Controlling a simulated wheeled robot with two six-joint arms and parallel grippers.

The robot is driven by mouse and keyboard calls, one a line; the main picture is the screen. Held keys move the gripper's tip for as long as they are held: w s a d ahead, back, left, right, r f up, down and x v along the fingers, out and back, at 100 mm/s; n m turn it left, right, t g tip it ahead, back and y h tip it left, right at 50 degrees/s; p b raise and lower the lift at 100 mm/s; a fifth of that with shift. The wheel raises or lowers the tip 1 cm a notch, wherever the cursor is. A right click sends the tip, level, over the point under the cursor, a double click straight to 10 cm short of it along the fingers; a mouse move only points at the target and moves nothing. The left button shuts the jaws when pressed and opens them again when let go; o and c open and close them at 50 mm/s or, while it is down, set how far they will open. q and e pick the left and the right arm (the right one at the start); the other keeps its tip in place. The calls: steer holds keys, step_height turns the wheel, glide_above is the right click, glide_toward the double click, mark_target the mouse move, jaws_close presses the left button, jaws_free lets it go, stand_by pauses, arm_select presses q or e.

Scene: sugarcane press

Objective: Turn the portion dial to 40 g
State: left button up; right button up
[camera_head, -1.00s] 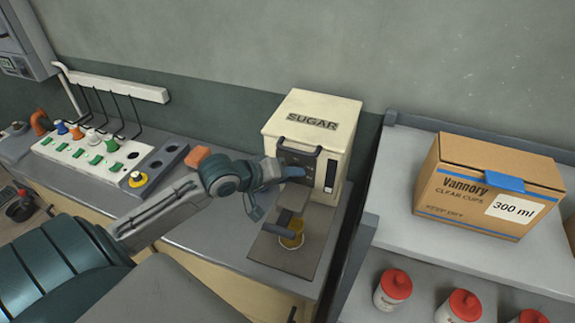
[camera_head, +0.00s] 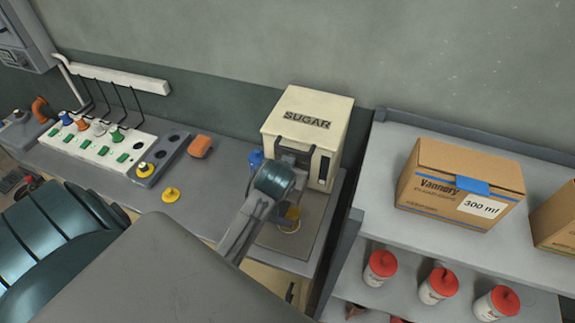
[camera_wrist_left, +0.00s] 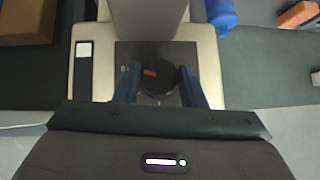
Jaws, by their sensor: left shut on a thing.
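The cream sugar dispenser (camera_head: 305,125) stands on the counter, with "SUGAR" on its lid. In the left wrist view its portion dial (camera_wrist_left: 160,86) is a dark round knob with a short orange mark, set on a dark panel. My left gripper (camera_wrist_left: 159,70) is shut on the dial, with a finger on each side. No scale number is readable, so I cannot tell the dial's setting. In the head view my left wrist covers the dial and fingers. My right gripper is not in view.
A yellowish cup (camera_head: 292,215) sits below the dispenser's front. A blue object (camera_head: 255,158) is close beside the dispenser. An orange block (camera_head: 200,146) and yellow knob (camera_head: 172,194) lie left. A shelf at right holds a cardboard box (camera_head: 440,186) and red-capped jars (camera_head: 380,267).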

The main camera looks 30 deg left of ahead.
arm_select(q)
steer(key=shift+d+m+y, duration=0.1)
steer(key=shift+m+y, duration=0.4)
steer(key=shift+y, duration=0.4)
steer(key=o, duration=0.7)
steer(key=shift+w, duration=0.1)
steer(key=shift+r, duration=0.1)
